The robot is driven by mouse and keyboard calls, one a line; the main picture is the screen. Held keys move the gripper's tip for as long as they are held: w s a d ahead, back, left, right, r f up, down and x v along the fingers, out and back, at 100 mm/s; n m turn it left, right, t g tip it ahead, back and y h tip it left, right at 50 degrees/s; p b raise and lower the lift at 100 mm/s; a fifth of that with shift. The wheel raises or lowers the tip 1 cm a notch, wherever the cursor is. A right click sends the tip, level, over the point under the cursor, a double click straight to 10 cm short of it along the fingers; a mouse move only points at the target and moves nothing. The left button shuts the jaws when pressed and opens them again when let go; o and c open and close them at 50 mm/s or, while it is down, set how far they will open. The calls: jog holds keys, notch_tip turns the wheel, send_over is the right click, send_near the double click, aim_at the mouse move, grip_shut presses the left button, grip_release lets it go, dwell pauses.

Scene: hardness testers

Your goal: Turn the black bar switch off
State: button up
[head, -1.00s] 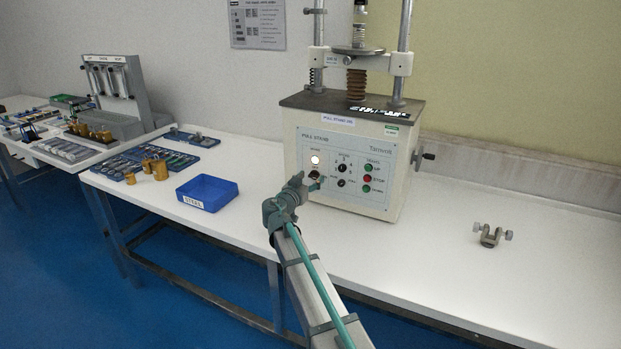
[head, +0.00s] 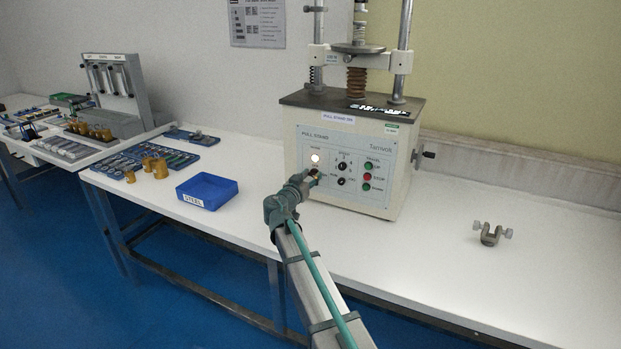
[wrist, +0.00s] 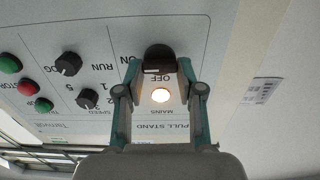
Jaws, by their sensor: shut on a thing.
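The black bar switch (wrist: 158,54) is on the front panel of the pull stand (head: 345,165). The wrist view shows the panel upside down, with "ON" printed to the left of the switch and "OFF" just below it in the picture. My gripper (wrist: 159,70) is at the switch, with its two fingers shut on it. I cannot tell exactly which way the bar points. The round mains lamp (wrist: 161,96) is lit and shows between the fingers. In the head view my gripper (head: 312,178) hides most of the switch.
The green and red buttons (head: 367,176) and two black knobs (head: 342,167) are right of my gripper in the head view. A blue tray (head: 208,203) stands left on the white bench (head: 260,160). A metal clamp (head: 491,236) lies at right, with clear bench around it.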

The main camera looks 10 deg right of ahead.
jog(key=shift+f, duration=0.1)
jog(key=n+b, duration=0.3)
jog(key=shift+f+n, duration=0.1)
jog(key=shift+n, duration=0.2)
jog(key=n+b, duration=0.2)
jog(key=n, duration=0.2)
jog(key=shift+w+a, duration=0.1)
jog(key=n, duration=0.5)
jog(key=shift+n, duration=0.4)
jog(key=n+p, duration=0.1)
jog(key=n, duration=0.3)
jog(key=shift+p, duration=0.4)
jog(key=shift+n, duration=0.3)
jog(key=o, duration=1.2)
jog(key=shift+c, duration=0.2)
